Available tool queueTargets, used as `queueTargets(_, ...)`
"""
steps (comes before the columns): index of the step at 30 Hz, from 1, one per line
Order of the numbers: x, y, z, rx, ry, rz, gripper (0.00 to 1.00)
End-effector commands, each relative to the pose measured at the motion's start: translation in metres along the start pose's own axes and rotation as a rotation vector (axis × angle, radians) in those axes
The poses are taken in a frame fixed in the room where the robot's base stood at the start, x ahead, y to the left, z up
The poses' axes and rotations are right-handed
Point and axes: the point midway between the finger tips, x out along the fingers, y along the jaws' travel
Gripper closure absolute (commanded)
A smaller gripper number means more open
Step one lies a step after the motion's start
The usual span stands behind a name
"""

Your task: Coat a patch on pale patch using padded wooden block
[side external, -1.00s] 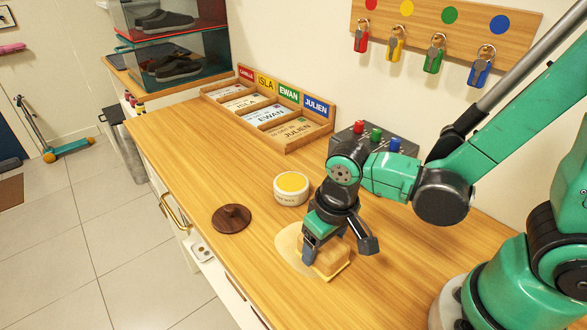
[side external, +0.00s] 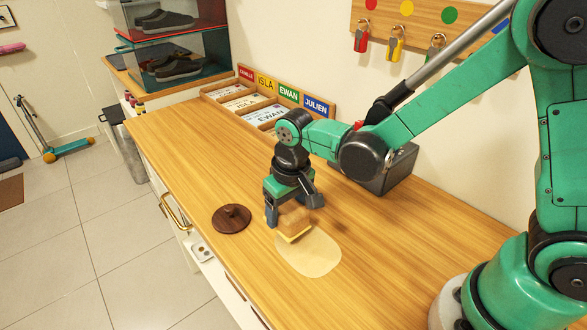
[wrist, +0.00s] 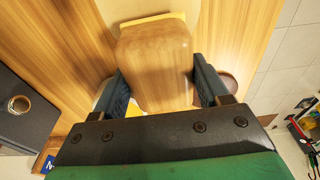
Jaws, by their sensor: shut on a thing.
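The padded wooden block (side external: 295,221) has a brown wooden body and a yellowish pad underneath. My gripper (side external: 293,209) is shut on it, with a finger on each side; the block (wrist: 155,60) also fills the middle of the wrist view between the fingers (wrist: 162,88). The block appears raised, over the far edge of the pale patch (side external: 310,258), an oval on the wooden counter. The round tin of yellow paste is hidden behind my gripper in the side view; a pale and yellow edge of it (wrist: 102,95) shows beside the left finger in the wrist view.
A dark round lid with a knob (side external: 231,219) lies left of my gripper. A grey box (side external: 388,172) stands near the wall behind my arm. A name-labelled wooden tray (side external: 262,117) is at the back.

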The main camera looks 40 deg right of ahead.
Motion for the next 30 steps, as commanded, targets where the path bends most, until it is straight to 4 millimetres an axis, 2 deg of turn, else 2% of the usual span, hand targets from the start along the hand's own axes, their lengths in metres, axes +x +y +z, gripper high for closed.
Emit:
queueTargets(1, 0.000, 0.005, 0.002, 0.003, 0.000, 0.001, 0.74)
queueTargets(30, -0.007, 0.003, 0.093, -0.001, 0.004, -0.001, 0.74)
